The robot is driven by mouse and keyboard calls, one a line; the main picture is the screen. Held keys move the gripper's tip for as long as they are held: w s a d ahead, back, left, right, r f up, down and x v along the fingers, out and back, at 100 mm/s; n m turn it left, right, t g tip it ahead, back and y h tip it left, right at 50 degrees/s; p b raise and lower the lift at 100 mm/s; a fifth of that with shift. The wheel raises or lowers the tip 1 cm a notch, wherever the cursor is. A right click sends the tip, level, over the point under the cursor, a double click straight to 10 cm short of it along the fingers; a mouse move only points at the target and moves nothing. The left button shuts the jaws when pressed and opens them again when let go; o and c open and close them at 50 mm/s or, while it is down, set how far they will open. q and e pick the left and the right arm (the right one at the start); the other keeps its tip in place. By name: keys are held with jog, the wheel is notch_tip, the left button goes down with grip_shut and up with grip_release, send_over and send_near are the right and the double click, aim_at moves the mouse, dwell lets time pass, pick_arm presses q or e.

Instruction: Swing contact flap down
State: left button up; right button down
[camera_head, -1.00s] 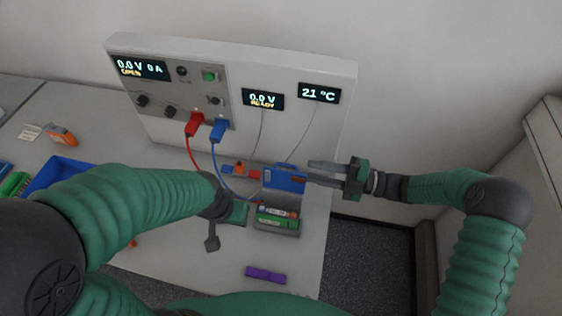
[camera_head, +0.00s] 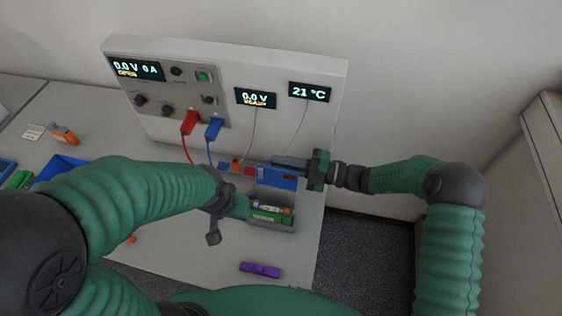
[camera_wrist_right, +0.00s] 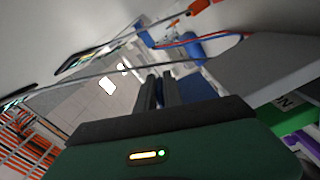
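The blue contact flap (camera_head: 275,177) stands raised behind the grey cell holder (camera_head: 284,225) on the bench. A green cell (camera_head: 268,217) and another cell with a light, orange-marked wrap lie in the holder. My right gripper (camera_head: 278,162) comes in from the right at the flap's top edge. Its two dark fingers lie close together, with only a narrow gap in the right wrist view (camera_wrist_right: 160,78); I see nothing held between them. Whether they touch the flap is unclear. My left gripper (camera_head: 240,207) is just left of the holder, its fingers mostly hidden.
The cycler panel (camera_head: 300,125) stands behind, with a red plug (camera_head: 190,122) and a blue plug (camera_head: 213,128) trailing cables. A purple cell (camera_head: 260,270) lies at the bench front. A blue tray (camera_head: 58,166) is partly hidden by my left arm. The bench ends right of the holder.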

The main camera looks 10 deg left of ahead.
jog(key=shift+w+d, duration=0.1)
jog(key=shift+d, duration=0.15)
pick_arm(q)
jog(key=shift+d, duration=0.2)
pick_arm(e)
jog(key=shift+a, duration=0.1)
pick_arm(q)
jog(key=shift+a, duration=0.1)
jog(key=shift+d, duration=0.2)
pick_arm(e)
jog(key=shift+a+r, duration=0.1)
jog(key=shift+a, duration=0.05)
dwell(0.5)
